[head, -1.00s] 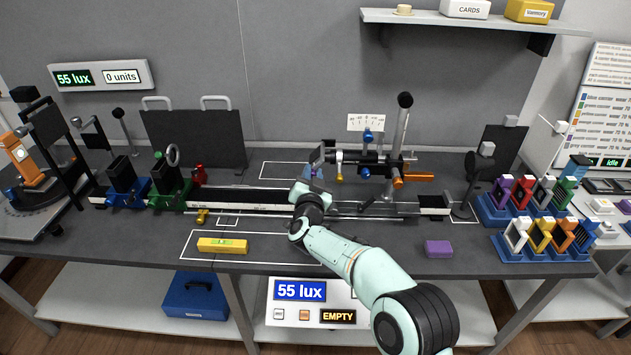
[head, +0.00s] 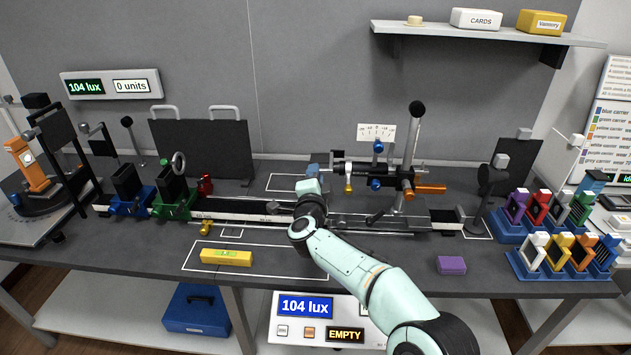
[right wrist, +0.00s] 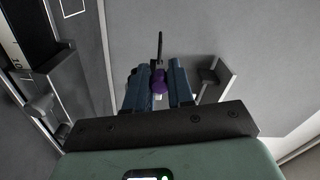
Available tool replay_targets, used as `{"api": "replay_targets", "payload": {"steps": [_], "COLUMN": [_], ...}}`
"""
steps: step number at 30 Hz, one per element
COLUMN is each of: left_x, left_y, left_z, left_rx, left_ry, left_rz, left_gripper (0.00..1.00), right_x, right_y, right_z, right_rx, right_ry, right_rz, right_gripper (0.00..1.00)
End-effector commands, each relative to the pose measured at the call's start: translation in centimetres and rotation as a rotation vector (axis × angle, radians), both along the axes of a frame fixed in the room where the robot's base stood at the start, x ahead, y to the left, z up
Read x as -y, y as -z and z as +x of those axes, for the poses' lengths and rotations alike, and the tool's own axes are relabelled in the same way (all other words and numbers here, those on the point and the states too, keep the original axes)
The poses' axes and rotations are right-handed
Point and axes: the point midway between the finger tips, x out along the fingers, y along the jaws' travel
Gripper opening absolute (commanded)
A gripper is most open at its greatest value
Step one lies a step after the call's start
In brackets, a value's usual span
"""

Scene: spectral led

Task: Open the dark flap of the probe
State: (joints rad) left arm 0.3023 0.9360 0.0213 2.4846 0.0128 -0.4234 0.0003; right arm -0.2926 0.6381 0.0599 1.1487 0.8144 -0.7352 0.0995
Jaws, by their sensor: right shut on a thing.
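My right gripper (head: 314,171) is at the left end of a dark instrument (head: 400,172) on the rail, apparently the probe. In the right wrist view, its two blue fingers (right wrist: 157,88) are shut on a purple knob (right wrist: 158,79). A thin dark plate (right wrist: 159,46), seen almost edge-on, rises just beyond the knob and looks like the flap. In the head view the fingers and my wrist hide the knob, and I cannot make out the flap's angle there. My left gripper is not in view.
The instrument has an orange handle (head: 431,188) and a tall post with a black ball (head: 417,108). A yellow block (head: 226,258) and a purple block (head: 451,265) lie on the front of the bench. Coloured frames (head: 560,252) stand at right. The console (head: 305,306) reads 104 lux.

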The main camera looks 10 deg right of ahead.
Motion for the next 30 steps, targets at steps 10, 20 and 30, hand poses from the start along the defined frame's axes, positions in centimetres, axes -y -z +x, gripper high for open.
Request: {"api": "replay_targets", "payload": {"steps": [10, 20, 30], "left_x": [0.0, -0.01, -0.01], "left_y": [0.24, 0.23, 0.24], "left_z": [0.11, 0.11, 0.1], "left_rx": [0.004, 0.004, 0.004], "left_ry": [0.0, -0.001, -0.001], "left_rz": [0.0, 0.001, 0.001], "left_gripper": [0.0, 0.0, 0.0], "right_x": [-0.04, -0.05, -0.03], "right_y": [-0.17, -0.19, -0.23], "right_z": [0.01, 0.0, 0.0], "right_rx": [0.017, 0.017, 0.018], "right_ry": [-0.001, -0.001, -0.001], "right_rz": [0.068, 0.07, 0.069], "right_gripper": [0.0, 0.0, 0.33]}}
